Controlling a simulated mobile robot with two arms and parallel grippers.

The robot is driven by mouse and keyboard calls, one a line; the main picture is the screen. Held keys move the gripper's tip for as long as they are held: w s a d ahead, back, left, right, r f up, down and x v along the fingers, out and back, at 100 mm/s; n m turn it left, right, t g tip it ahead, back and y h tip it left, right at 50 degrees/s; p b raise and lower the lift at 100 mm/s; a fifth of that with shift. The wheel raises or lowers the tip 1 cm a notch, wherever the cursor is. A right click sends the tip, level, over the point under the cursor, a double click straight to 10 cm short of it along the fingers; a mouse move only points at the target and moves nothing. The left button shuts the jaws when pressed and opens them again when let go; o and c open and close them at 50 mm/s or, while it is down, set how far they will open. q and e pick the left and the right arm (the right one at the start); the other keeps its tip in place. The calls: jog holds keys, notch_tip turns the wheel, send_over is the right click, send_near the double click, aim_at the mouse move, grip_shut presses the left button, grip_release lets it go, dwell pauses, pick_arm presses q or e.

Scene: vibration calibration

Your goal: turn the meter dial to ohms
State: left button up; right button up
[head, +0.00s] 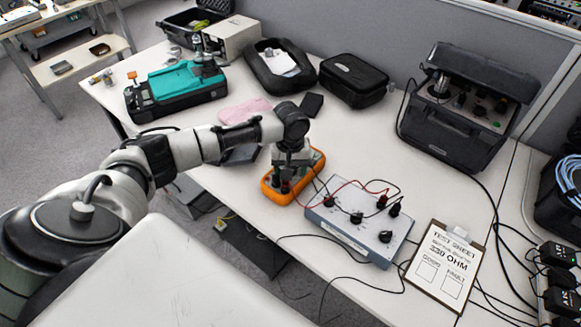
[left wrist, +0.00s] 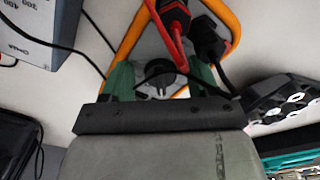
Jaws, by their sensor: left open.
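The orange-rimmed meter (head: 318,163) lies on the white table below the end of my left arm in the head view. In the left wrist view, its orange rim (left wrist: 133,36) frames a grey face with a round dark dial (left wrist: 160,74). My left gripper (head: 285,181) is over the meter and hides much of its face in the head view. In the wrist view its green fingertips stand apart on either side of the dial. I cannot tell whether they touch it. The dial's setting is not readable. My right gripper is not in view.
Red and black plugs (left wrist: 180,20) sit in the meter close to the dial, with leads running to a grey box (head: 350,238). A test-sheet clipboard (head: 440,268) reads 220 or 330 OHM. Black cases (head: 353,80) and a teal-topped device (head: 180,85) stand farther back.

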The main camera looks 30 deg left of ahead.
pick_arm(q)
jog(key=c, duration=0.8)
jog(key=shift+c, duration=0.3)
jog(key=shift+r+m+p, duration=0.15)
jog(key=shift+m+p, duration=0.35)
jog(key=shift+p, duration=0.5)
jog(key=shift+s+a+m+p, duration=0.1)
jog(key=shift+m+p, duration=1)
jog(key=shift+p, duration=0.1)
jog(key=shift+m+p, duration=0.8)
jog(key=shift+m, duration=0.3)
jog(key=shift+a+m+p, duration=0.15)
jog(key=shift+m+p, duration=0.4)
jog(key=shift+m, duration=0.55)
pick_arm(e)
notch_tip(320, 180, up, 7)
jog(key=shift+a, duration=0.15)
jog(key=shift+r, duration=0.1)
